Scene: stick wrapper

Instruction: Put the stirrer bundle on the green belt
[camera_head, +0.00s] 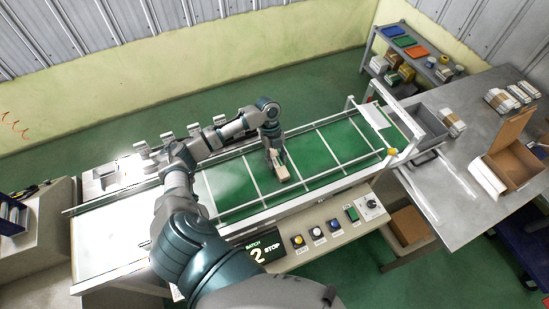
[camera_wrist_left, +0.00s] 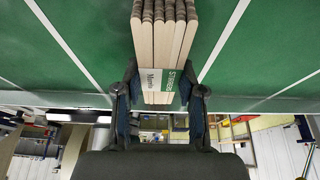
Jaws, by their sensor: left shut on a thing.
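The stirrer bundle (camera_head: 281,172) is a pale block of several wooden sticks. The gripper points down over the middle of the green belt (camera_head: 318,160), which has white cross lines. The bundle is over a belt section between two lines; I cannot tell whether it touches the belt. My right gripper is not in view.
White rails (camera_head: 345,118) run along the belt. A front panel has buttons and a batch display (camera_head: 263,246). At the right, a grey table (camera_head: 440,190) holds an open cardboard box (camera_head: 515,165) and a grey tray (camera_head: 430,122). The belt's right part is clear.

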